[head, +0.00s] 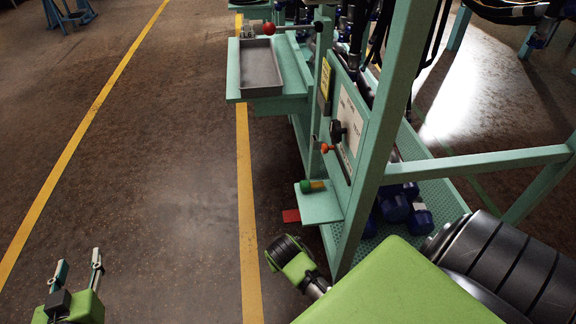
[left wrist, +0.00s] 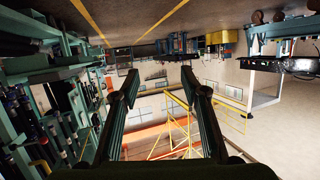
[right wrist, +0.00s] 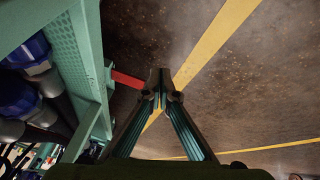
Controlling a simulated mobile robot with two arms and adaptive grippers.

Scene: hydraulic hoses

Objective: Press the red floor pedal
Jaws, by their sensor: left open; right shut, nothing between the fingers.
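The red floor pedal (head: 291,215) sticks out at floor level beside the base of the green-painted bench frame in the head view. It also shows in the right wrist view (right wrist: 126,79), just left of the fingertips. My right gripper (right wrist: 160,84) is shut and empty, its tips over the floor beside the pedal; I cannot tell how high or whether they touch. In the head view my right arm hides its fingers. My left gripper (head: 79,266) is open and empty at the lower left. The left wrist view shows its spread fingers (left wrist: 160,78) facing the hall.
The bench (head: 360,140) carries a grey tray (head: 261,66), a red ball knob (head: 268,28) and a small shelf (head: 322,207) above the pedal. Blue-ended fittings (head: 397,209) lie in its lower tray. Floor left of the yellow line (head: 246,190) is clear.

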